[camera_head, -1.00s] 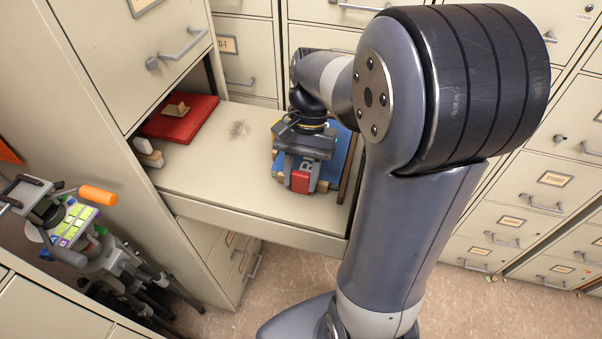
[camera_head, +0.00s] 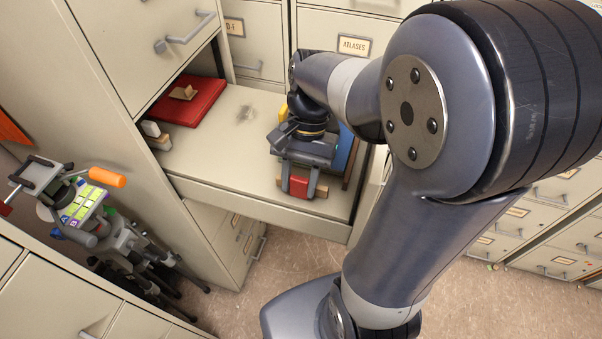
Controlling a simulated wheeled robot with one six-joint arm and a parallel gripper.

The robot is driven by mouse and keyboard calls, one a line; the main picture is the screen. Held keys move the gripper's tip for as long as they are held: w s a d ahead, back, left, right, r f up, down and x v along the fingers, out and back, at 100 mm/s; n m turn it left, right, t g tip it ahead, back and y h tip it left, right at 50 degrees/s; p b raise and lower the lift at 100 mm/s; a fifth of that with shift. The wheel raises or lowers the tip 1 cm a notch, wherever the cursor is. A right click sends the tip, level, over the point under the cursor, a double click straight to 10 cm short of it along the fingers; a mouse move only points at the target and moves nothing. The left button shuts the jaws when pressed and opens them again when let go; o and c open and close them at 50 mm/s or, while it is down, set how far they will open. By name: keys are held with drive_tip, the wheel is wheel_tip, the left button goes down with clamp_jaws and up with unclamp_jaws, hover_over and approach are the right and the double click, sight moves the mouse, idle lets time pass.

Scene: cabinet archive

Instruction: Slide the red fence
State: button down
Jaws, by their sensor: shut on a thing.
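A small red piece (camera_head: 299,187), seemingly the fence, sits between the fingers of my gripper (camera_head: 298,178), which is shut on it. A wooden bar (camera_head: 321,191) sticks out on both sides of the red piece. They are at the front right of a pulled-out beige drawer or shelf (camera_head: 222,155). A blue panel (camera_head: 344,150) shows behind and to the right, mostly hidden by my gripper and arm. I cannot tell how the red piece joins the bar or the panel.
A red board (camera_head: 195,103) with a wooden block lies at the back left of the drawer, beside small white and wooden blocks (camera_head: 157,138). A tripod device with an orange handle (camera_head: 108,177) stands at left. Beige cabinets surround the drawer. Bare drawer surface lies left of my gripper.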

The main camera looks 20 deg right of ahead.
drive_tip(key=c, duration=0.9)
unclamp_jaws()
drive_tip(key=shift+s+a, duration=0.1)
drive_tip(key=shift+s, duration=0.05)
drive_tip(key=shift+r, duration=0.1)
drive_tip(key=v, duration=1)
drive_tip(key=shift+r, duration=0.25)
drive_tip(key=x, duration=1)
drive_tip(key=shift+f, duration=0.4)
drive_tip(key=shift+w, duration=0.25)
drive_tip(key=shift+d, duration=0.2)
